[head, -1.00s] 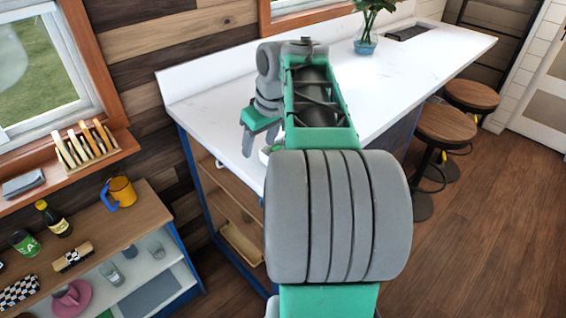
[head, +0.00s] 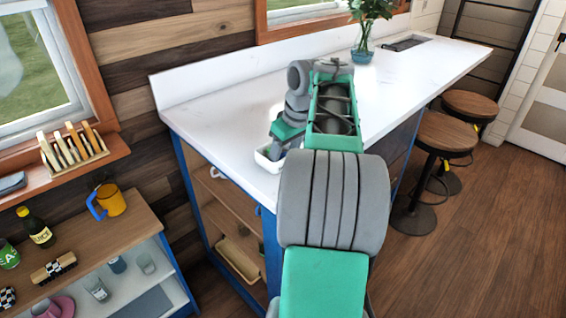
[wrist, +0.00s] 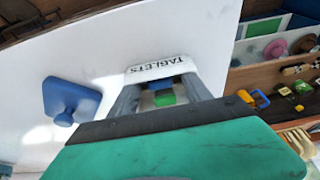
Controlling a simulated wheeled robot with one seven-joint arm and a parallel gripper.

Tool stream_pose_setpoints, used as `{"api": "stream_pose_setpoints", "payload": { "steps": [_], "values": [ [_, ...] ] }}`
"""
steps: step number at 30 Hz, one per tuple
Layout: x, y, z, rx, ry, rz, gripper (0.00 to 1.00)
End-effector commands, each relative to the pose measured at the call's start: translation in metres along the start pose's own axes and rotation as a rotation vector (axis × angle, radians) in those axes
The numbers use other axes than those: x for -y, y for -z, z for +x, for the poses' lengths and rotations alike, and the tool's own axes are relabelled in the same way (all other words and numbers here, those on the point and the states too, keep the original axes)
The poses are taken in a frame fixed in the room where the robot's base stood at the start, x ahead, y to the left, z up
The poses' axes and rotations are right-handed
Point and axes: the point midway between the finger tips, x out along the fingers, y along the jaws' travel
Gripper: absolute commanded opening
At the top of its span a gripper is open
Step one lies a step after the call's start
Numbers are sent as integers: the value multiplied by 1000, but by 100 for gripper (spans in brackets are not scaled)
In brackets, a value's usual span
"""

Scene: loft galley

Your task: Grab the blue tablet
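A small white tray (wrist: 160,71) with dark lettering that seems to read "TABLETS" sits on the white counter. It also shows in the head view (head: 267,161). In the wrist view, the blue tablet (wrist: 160,85) lies inside it, beside a green tablet (wrist: 165,98). My gripper (wrist: 158,88) is open, with one grey finger on each side of the two tablets. In the head view, my gripper (head: 277,150) is down at the tray and hides much of it. I cannot tell whether the fingers touch the tray or a tablet.
A blue knobbed object (wrist: 72,101) lies on the counter (head: 215,115) left of the tray in the wrist view. A plant in a glass vase (head: 364,48) stands farther back. A low shelf (head: 115,225) with a yellow mug (head: 111,199) is at left. Stools (head: 443,133) stand at right.

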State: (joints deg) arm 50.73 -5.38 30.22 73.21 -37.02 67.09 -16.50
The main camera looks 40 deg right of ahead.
Motion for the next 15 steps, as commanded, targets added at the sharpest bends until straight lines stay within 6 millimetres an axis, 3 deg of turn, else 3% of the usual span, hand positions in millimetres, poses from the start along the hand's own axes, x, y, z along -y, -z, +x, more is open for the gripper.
{"api": "stream_pose_setpoints", "payload": {
  "steps": [15],
  "values": [
    [0,0,-1,-1,0,0,13]
  ]
}}
